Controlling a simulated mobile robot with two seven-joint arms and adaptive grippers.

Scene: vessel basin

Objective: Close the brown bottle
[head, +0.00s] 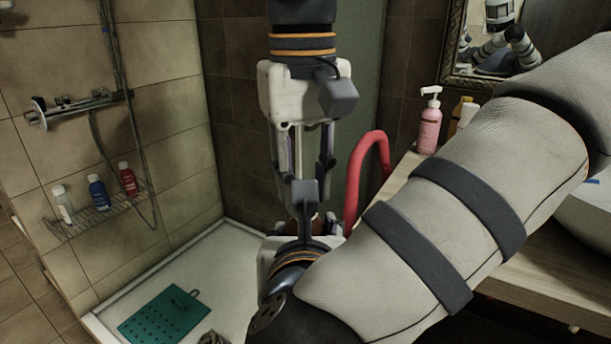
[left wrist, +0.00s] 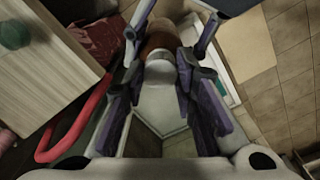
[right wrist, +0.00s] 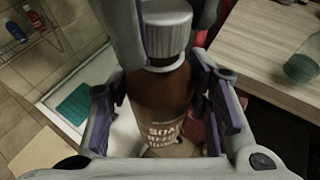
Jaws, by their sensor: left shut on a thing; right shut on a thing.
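The brown bottle (right wrist: 160,95) stands roughly upright in the right wrist view, its pale label facing the camera. My right gripper (head: 303,228) is shut on its body, one finger on each side; in the head view the gripper and arm hide most of the bottle. The ribbed white cap (right wrist: 167,28) is at the bottle's neck; I cannot tell whether it is seated or tight. My left gripper (head: 306,178) hangs down from above, its fingers shut on the cap. The bottle's brown part also shows between the left fingers in the left wrist view (left wrist: 162,40).
A red curved rail (head: 362,170) is close right of the grippers. A pink pump bottle (head: 430,122) stands on the wooden counter (head: 540,255). A wire shelf (head: 100,214) with several bottles is at left. A teal mat (head: 162,316) lies on the white shower tray (head: 205,275).

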